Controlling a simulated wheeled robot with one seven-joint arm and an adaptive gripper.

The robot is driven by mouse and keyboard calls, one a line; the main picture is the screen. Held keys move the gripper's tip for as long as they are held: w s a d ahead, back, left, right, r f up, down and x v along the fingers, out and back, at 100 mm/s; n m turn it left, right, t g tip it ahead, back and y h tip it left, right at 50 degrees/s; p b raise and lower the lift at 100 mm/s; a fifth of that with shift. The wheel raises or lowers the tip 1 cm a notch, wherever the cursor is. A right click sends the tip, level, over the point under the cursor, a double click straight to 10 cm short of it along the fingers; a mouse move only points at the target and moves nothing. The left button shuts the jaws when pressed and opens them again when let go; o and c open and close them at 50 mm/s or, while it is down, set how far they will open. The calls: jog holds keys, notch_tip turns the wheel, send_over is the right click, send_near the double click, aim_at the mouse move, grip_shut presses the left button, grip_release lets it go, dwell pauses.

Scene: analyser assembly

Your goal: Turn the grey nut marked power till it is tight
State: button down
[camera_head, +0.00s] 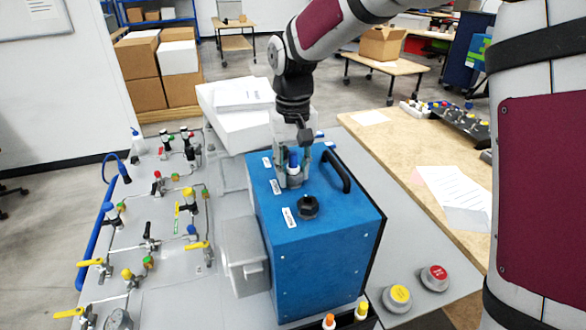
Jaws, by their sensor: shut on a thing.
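The blue analyser box (330,245) stands on the grey bench with several fittings and white labels on its top. The labels are too small to read. My gripper (293,165) points down at the back left of the box top, its fingers shut around a fitting there. That fitting seems to be the grey nut, but the fingers hide most of it and I cannot tell how tight it is. A blue-topped piece (293,158) shows between the fingers. A black knob-like fitting (308,207) stands nearer the front, apart from my gripper.
A black handle (336,171) rises close to the right of my gripper. A panel of valves and tubes (165,225) lies to the left. A red button (434,277) and a yellow button (397,298) sit at the front right. White boxes (240,105) stand behind.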

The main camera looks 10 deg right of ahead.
jog(key=m, duration=0.3)
jog(key=m+p, duration=0.1)
jog(key=m, duration=0.3)
jog(key=m+p, duration=0.2)
jog(key=m, duration=0.5)
jog(key=shift+s+r, duration=0.1)
jog(key=m+p, duration=0.2)
jog(key=m, duration=0.4)
jog(key=m+p, duration=0.1)
jog(key=m, duration=0.3)
jog(key=c, duration=1.3)
grip_release()
